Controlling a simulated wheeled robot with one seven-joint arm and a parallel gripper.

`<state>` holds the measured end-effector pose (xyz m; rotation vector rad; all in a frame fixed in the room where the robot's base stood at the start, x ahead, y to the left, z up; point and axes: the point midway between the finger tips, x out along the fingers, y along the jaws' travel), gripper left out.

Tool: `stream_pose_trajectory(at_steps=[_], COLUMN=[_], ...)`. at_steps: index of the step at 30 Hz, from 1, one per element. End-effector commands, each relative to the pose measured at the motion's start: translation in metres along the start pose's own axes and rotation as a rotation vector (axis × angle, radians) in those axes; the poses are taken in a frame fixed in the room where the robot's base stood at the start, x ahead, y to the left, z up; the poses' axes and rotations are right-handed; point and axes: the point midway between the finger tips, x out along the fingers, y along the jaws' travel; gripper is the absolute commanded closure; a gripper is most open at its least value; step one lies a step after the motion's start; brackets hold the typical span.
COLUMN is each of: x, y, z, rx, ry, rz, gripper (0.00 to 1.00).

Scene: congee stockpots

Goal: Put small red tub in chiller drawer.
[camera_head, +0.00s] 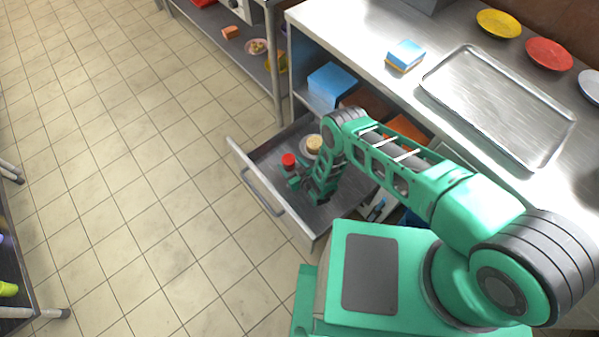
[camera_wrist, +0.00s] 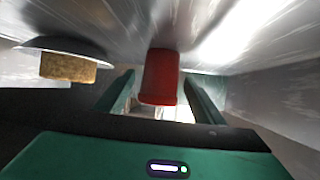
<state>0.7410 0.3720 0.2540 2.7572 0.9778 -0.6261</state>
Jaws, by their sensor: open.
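The small red tub (camera_head: 289,160) stands in the pulled-out drawer (camera_head: 292,205), near its front. My gripper (camera_head: 297,178) is low inside the drawer, beside the tub, with its jaws open. In the wrist view the red tub (camera_wrist: 160,78) shows between the two green fingers (camera_wrist: 157,95), with its far end against the metal drawer floor. Gaps show between the tub and both fingers. Part of the tub's near end may be hidden by the gripper body.
A small plate with a round tan food item (camera_head: 314,144) sits in the drawer close to the tub; the item also shows in the wrist view (camera_wrist: 68,67). A blue box (camera_head: 330,84) stands on the shelf behind.

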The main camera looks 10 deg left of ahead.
Motion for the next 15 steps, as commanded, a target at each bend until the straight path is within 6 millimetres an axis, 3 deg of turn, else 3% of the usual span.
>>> stream_pose_trajectory(at_steps=[15], x=[-0.090], y=[0.001], z=[0.001], rx=[0.001], ry=[-0.003], rz=[0.001], gripper=[0.37])
